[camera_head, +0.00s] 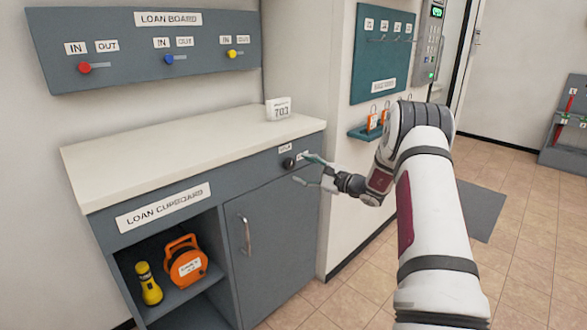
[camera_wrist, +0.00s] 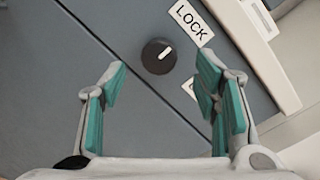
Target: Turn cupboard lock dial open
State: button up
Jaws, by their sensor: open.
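The lock dial (camera_head: 288,163) is a small black knob on the grey front of the loan cupboard (camera_head: 285,225), near its upper right. In the wrist view the dial (camera_wrist: 159,56) has a white pointer line, which points toward the "LOCK" label (camera_wrist: 189,23). A second label (camera_wrist: 190,88) is mostly hidden behind a finger. My gripper (camera_head: 312,170) is open beside the dial, and in the wrist view its teal-padded fingers (camera_wrist: 160,78) stand either side below the dial, apart from it. The cupboard door is shut, with a metal handle (camera_head: 246,234).
The open shelf at left holds a yellow torch (camera_head: 149,284) and an orange reel (camera_head: 185,261). A teal ledge with orange padlocks (camera_head: 372,122) is on the wall behind my arm.

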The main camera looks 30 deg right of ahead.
aim_at(291, 165)
jog(key=shift+b+x, duration=0.3)
jog(key=shift+x, duration=2.1)
jog(key=c, duration=1.1)
